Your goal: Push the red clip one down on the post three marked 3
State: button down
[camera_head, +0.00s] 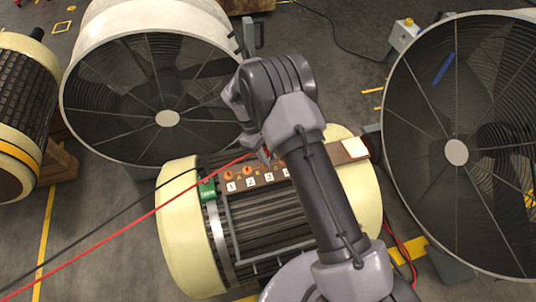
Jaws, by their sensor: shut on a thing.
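My gripper (262,156) is over the terminal strip on the cream rotor, shut on the red clip, which is mostly hidden between the fingers. The red cable (150,211) runs from there to the lower left. The strip (336,152) carries orange posts above white number labels. Post 1 (229,174) and post 2 (247,170) show to the left of my gripper. The label 3 (269,177) shows just below my fingertips. Post three itself is largely covered by my gripper, so I cannot tell whether the clip touches it.
A black cable (110,218) runs above the red one. A green tag (207,190) sits at the strip's left end. Large caged fans stand behind at the left (168,118) and at the right (456,152). My arm covers the strip's right half.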

jog(key=shift+f, duration=0.75)
jog(key=shift+f+b, duration=0.45)
jog(key=shift+b, duration=0.05)
jog(key=c, duration=1.1)
grip_release()
